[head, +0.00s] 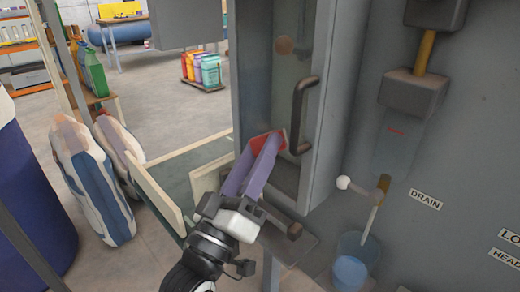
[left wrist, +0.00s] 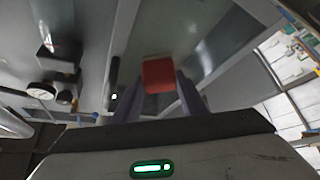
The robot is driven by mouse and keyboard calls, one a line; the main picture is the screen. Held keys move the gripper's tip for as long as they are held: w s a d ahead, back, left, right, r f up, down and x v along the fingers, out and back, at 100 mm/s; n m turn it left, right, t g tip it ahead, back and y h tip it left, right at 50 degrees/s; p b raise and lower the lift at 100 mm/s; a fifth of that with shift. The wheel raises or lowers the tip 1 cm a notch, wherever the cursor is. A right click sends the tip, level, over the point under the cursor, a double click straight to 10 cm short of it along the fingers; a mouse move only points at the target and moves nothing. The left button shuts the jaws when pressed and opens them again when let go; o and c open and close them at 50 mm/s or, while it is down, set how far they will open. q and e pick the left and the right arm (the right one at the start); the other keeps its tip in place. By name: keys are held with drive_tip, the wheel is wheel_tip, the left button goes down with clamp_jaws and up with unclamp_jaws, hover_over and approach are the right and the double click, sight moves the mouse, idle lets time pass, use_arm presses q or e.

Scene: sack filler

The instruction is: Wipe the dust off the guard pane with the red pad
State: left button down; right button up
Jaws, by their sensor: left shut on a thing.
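The guard pane (head: 288,75) is a tall grey see-through panel in a grey frame on the machine, with a dark handle (head: 302,110) on its right side. Lighter smudges show on the pane (left wrist: 175,30) in the left wrist view. My left gripper (head: 265,152) is shut on the red pad (head: 268,141), held between its purple fingers. The red pad also shows in the left wrist view (left wrist: 158,75), in front of the pane. The pad is at the lower part of the pane; I cannot tell whether it touches. My right gripper is not in view.
A blue bucket (head: 350,272) stands at the lower right under a drain pipe. A white-ended lever (head: 344,183) sticks out nearby. Striped sacks (head: 92,175) stand at the left beside a low wooden-edged conveyor (head: 160,195).

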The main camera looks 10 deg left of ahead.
use_arm(q)
drive_tip(key=w+a, duration=0.5)
drive_tip(key=a, duration=0.2)
drive_tip(key=shift+w+a+r+p, duration=0.15)
drive_tip(key=shift+w+r+p, duration=0.05)
drive_tip(key=shift+w+p, duration=0.15)
idle(0.4)
drive_tip(key=shift+s+a, duration=0.1)
drive_tip(key=shift+s+a+p, duration=0.35)
drive_tip(key=shift+s+a, duration=0.55)
drive_tip(key=shift+s, duration=0.25)
drive_tip(key=shift+s+a+p, duration=0.35)
drive_tip(key=shift+s+a, duration=0.5)
drive_tip(key=shift+s, duration=0.3)
